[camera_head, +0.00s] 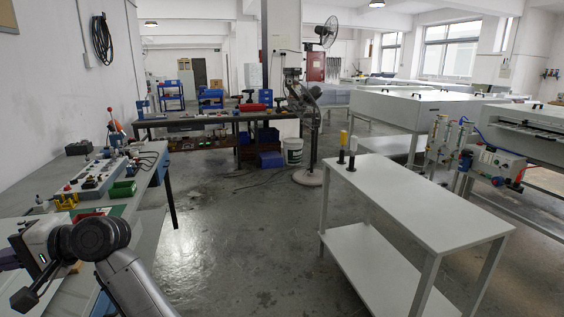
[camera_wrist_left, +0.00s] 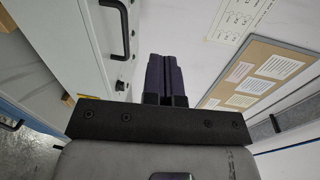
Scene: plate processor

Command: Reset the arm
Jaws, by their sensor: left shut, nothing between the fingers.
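My left arm comes in at the bottom left of the head view, bent at a dark round joint. My left gripper (camera_wrist_left: 166,75) is seen in the left wrist view with its purple fingers side by side, shut and empty. In the head view its purple fingers (camera_head: 8,259) show at the left edge, above the left workbench (camera_head: 142,190). My right arm and gripper are in neither view.
The left workbench carries devices and a green part (camera_head: 121,190). A white table (camera_head: 415,192) with two small upright tools stands at right. The floor (camera_head: 225,235) between is clear. The left wrist view shows a black handle (camera_wrist_left: 122,25) and a notice board (camera_wrist_left: 258,82).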

